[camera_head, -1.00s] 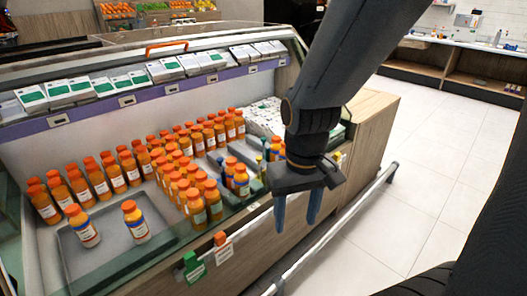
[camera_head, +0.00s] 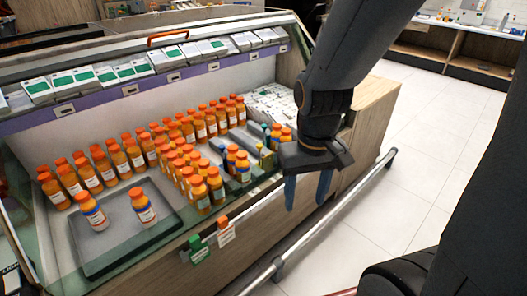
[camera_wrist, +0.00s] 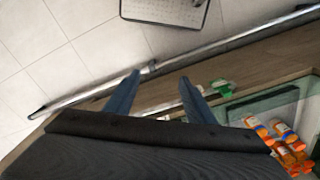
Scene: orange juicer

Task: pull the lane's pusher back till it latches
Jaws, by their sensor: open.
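My gripper (camera_head: 306,194) hangs open and empty outside the front of the glass display case, right of the bottles. Its two blue fingers also show in the wrist view (camera_wrist: 159,80), apart, with nothing between them. The case holds lanes of orange-capped juice bottles (camera_head: 199,192). Small upright knobs stand in the right-hand lanes: a yellow one (camera_head: 260,149) and a dark teal one (camera_head: 265,129). They look like pusher handles, but I cannot tell which lane's pusher is meant or whether any is latched. My gripper touches none of them.
A grey tray (camera_head: 110,246) holds two bottles at the case's left. Green (camera_head: 199,249) and orange (camera_head: 225,231) tags hang on the front edge. A metal rail (camera_head: 330,213) runs along the case's base. The tiled floor (camera_head: 440,140) at right is clear.

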